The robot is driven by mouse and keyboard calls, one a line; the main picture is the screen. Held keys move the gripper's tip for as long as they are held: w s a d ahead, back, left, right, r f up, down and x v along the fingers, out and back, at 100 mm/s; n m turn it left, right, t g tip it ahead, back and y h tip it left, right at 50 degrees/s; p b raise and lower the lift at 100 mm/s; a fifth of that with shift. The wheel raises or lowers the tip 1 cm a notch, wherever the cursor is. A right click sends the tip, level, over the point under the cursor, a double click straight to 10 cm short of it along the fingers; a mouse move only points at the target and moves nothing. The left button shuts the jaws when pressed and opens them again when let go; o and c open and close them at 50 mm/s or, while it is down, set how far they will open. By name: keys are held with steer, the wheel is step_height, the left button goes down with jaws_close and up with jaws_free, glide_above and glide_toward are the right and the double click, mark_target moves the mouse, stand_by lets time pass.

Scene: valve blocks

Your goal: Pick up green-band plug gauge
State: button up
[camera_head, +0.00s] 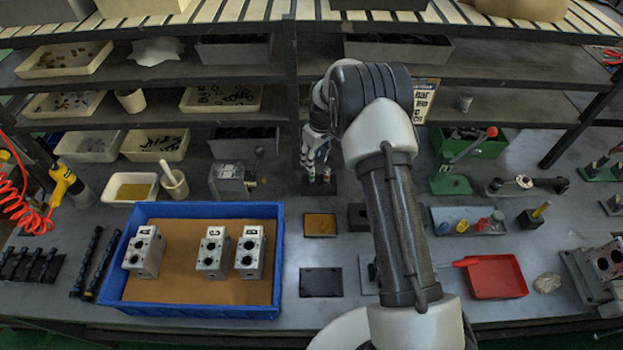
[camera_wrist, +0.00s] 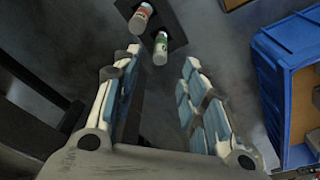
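The green-band plug gauge (camera_wrist: 160,48) stands in a dark holder (camera_wrist: 178,30) in the wrist view, a pale cylinder with a green ring. A red-band plug gauge (camera_wrist: 141,17) stands beside it, up and to the left in that view. My gripper (camera_wrist: 160,62) is open, with a finger on either side of the green-band gauge's line; nothing is held. I cannot tell whether the fingertips are level with the gauge. In the head view, my gripper (camera_head: 316,160) points down over the holder (camera_head: 319,187) at the back of the bench, largely covering the gauges.
A blue tray (camera_head: 200,311) with three metal valve blocks lies at left front; its blue wall shows right in the wrist view (camera_wrist: 272,85). A grey pump-like block (camera_head: 230,178) stands left of the holder, a green press (camera_head: 450,184) to the right. Shelves stand behind.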

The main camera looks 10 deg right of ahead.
mark_target(312, 178)
steer(key=f, duration=0.4)
steer(key=w+f, duration=0.1)
steer(key=f, duration=0.1)
steer(key=shift+a+f+b, duration=0.3)
steer(key=shift+f+b, duration=0.05)
steer(key=shift+c, duration=0.5)
jaws_close()
